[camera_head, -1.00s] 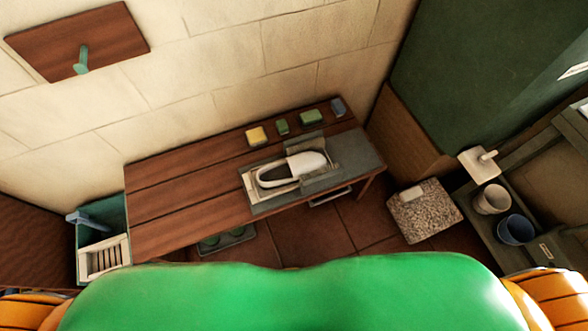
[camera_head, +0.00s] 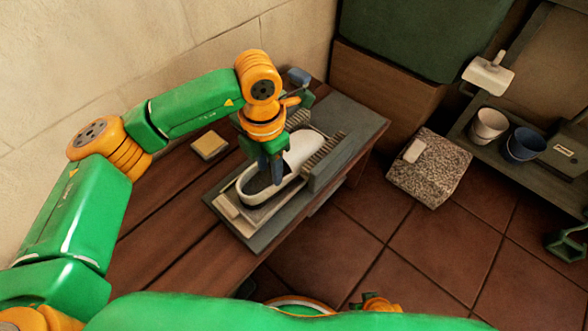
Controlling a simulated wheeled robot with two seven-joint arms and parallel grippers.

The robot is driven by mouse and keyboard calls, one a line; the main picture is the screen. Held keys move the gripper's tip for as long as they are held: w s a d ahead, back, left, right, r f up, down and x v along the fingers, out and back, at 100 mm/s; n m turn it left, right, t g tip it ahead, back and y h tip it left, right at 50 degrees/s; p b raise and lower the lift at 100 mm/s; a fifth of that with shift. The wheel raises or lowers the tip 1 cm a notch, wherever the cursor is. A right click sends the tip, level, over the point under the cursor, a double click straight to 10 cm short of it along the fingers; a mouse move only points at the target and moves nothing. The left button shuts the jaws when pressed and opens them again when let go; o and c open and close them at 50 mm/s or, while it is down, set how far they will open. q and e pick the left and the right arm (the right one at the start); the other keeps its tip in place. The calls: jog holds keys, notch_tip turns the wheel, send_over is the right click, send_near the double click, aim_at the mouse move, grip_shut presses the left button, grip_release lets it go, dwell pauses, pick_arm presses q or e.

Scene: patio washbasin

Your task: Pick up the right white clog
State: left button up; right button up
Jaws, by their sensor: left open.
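A white clog (camera_head: 302,150) lies on a grey tray (camera_head: 250,242) at the right part of the wooden bench, its open heel end toward the lower left and its closed toe toward the upper right. My left gripper (camera_head: 266,178) points down over the clog's heel opening, with its dark fingers at or inside the opening. It is open; whether a finger touches the clog cannot be told. The gripper and wrist hide part of the clog's far side. Only one white clog shows.
Brush-like strips (camera_head: 322,160) flank the clog on the tray. A yellow block (camera_head: 209,145) lies on the bench (camera_head: 165,215) behind. At right are a speckled stone block (camera_head: 432,168), a white cup (camera_head: 488,126) and a blue cup (camera_head: 523,145). Tiled floor (camera_head: 400,265) is open in front.

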aim_at(255, 187)
pick_arm(q)
jog(key=f, duration=0.1)
jog(key=f+b, duration=0.1)
jog(key=f, duration=0.3)
jog(key=shift+w+d, duration=0.2)
jog(key=shift+d, duration=0.1)
jog(key=shift+f, duration=0.45)
grip_shut()
pick_arm(e)
jog(key=w+r, duration=0.1)
jog(key=w, duration=0.1)
jog(key=r, duration=0.1)
jog(key=shift+w+a+r, duration=0.25)
jog(key=shift+w+r, duration=0.1)
jog(key=shift+w, duration=0.05)
